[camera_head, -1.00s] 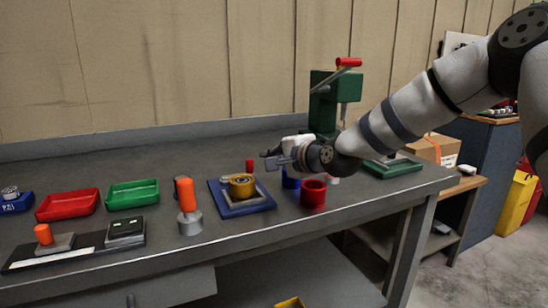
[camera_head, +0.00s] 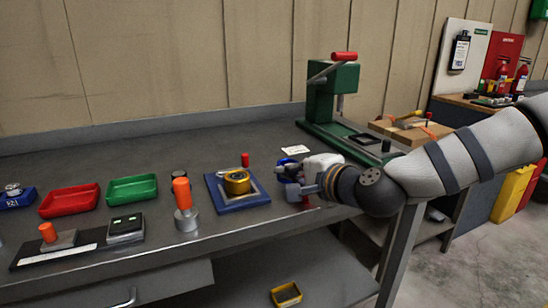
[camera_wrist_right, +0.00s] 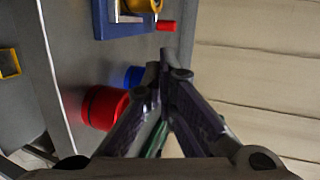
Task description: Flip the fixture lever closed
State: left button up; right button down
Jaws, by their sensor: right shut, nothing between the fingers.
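The fixture is a blue base (camera_head: 238,207) with a grey plate and a round brass part (camera_head: 237,182) on it. A red-tipped lever (camera_head: 245,160) shows at its back right corner; its exact angle is hard to tell. In the right wrist view the blue base (camera_wrist_right: 122,30) and the red tip (camera_wrist_right: 166,26) lie at the top, beyond my fingertips. My right gripper (camera_head: 281,179) is shut and empty, just right of the fixture and apart from the lever. It also shows in the right wrist view (camera_wrist_right: 166,65). My left gripper is not in view.
A red cup (camera_wrist_right: 103,107) and a blue cup (camera_wrist_right: 133,77) stand close to my right gripper, mostly hidden by it in the head view. An orange-handled tool (camera_head: 184,200) stands left of the fixture. A green press (camera_head: 335,100) stands behind. The bench behind the fixture is clear.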

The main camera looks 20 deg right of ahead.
jog(key=shift+w+f, duration=0.15)
jog(key=shift+f, duration=0.15)
jog(key=x, duration=0.3)
jog(key=b+x, duration=0.1)
jog(key=x, duration=0.2)
jog(key=b+x, duration=0.1)
jog(key=x, duration=0.3)
jog(key=shift+f, duration=0.3)
jog(key=shift+w+a+r+b, duration=0.1)
jog(key=shift+w+a+b, duration=0.05)
jog(key=shift+w, duration=0.45)
jog(key=shift+w+a+r+b, duration=0.1)
jog(key=shift+w+a+b, duration=0.05)
jog(key=shift+w, duration=0.45)
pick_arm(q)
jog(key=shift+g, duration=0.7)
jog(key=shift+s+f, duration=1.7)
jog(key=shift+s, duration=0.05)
pick_arm(e)
jog(key=shift+w+a+r, duration=0.15)
jog(key=shift+w, duration=0.55)
